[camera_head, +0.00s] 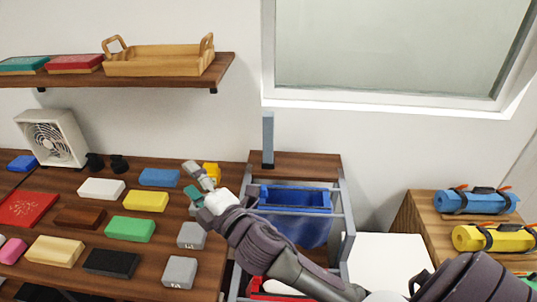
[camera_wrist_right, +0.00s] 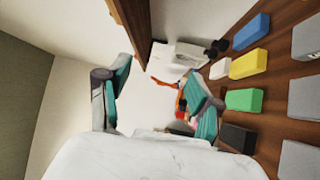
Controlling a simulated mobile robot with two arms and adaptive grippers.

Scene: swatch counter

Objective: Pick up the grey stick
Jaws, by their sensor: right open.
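A slim upright blue-grey stick (camera_head: 268,138) stands at the back of the wooden top right of the counter, near the wall. It is the only stick-like thing I make out. My right gripper (camera_head: 198,180) is open over the back right part of the counter, left of the stick and apart from it. In the right wrist view its two teal-lined fingers (camera_wrist_right: 155,100) are spread wide. Small orange and red shapes show near the right finger there; I cannot tell what they are. The stick is not seen in the wrist view. My left gripper is not in view.
Coloured blocks, such as a green one (camera_head: 130,229) and a grey one (camera_head: 180,272), lie on the counter. A white fan (camera_head: 52,137) stands behind them. A blue bin (camera_head: 295,197) sits in the rack under the stick. A shelf (camera_head: 225,72) holds a wooden tray (camera_head: 160,62).

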